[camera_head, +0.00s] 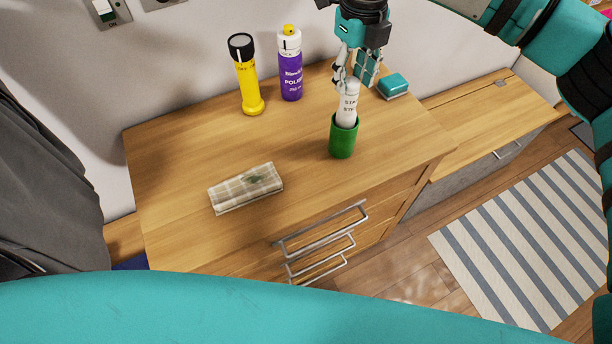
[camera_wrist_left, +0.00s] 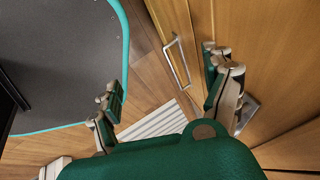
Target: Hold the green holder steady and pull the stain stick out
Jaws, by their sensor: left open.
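The green holder (camera_head: 343,138) stands upright on the wooden dresser top, near its right side. The white stain stick (camera_head: 348,104) stands in it, its lettered upper part showing above the rim and its lower part hidden inside. My right gripper (camera_head: 353,79) is above the holder, pointing down, with its fingers at the top end of the stick. I cannot tell whether they close on it. My left gripper (camera_wrist_left: 164,75) shows in the left wrist view, open and empty, low by the drawer fronts and away from the holder. It does not show in the head view.
A yellow torch (camera_head: 247,80) and a purple polish can (camera_head: 290,65) stand at the back. A teal block (camera_head: 393,86) lies right of the holder. A folded checked cloth (camera_head: 246,188) lies at the front left. Drawer handles (camera_head: 320,230) jut from the front.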

